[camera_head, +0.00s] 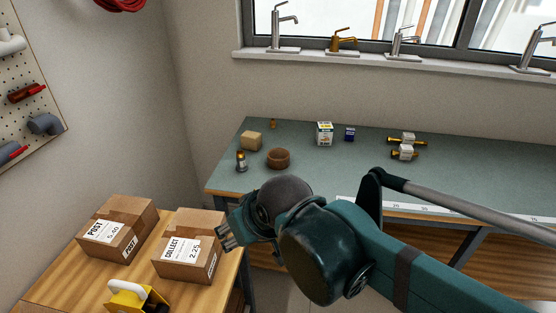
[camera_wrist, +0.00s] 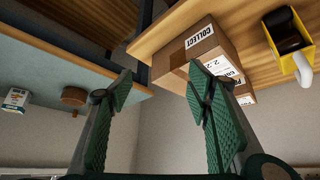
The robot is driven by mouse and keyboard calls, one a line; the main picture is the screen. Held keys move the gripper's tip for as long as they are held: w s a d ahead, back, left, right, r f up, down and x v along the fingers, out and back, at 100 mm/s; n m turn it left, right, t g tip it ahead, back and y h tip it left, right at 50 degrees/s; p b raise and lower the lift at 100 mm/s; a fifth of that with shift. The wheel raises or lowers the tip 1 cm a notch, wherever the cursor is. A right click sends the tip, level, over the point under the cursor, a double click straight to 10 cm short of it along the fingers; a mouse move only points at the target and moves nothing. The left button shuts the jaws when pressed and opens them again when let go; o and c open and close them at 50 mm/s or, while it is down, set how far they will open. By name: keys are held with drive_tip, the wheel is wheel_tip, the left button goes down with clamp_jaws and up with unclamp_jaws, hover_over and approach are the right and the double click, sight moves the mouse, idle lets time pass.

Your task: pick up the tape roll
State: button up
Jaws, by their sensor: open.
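A brown round roll, which looks like the tape roll (camera_head: 279,158), lies flat on the grey-green bench (camera_head: 232,172) near its left end. It also shows at the left of the wrist view (camera_wrist: 74,96). My gripper (camera_head: 228,236) is beside the cardboard box marked COLLECT (camera_head: 188,250), nearer the camera than the bench and away from the roll. In the wrist view my gripper (camera_wrist: 160,84) has its green fingers spread with nothing between them. The COLLECT box shows beyond the right finger (camera_wrist: 213,50).
A wooden block (camera_head: 251,141) and a small metal-and-brass fitting (camera_head: 241,162) stand close to the roll. Small boxes (camera_head: 324,134) and brass-ended fittings (camera_head: 404,153) lie farther right. A POST box (camera_head: 118,228) and a yellow tape dispenser (camera_head: 130,298) are on the wooden table.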

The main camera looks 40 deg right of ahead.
idle(0.4)
drive_tip(key=o, duration=0.8)
drive_tip(key=shift+w+r, duration=0.1)
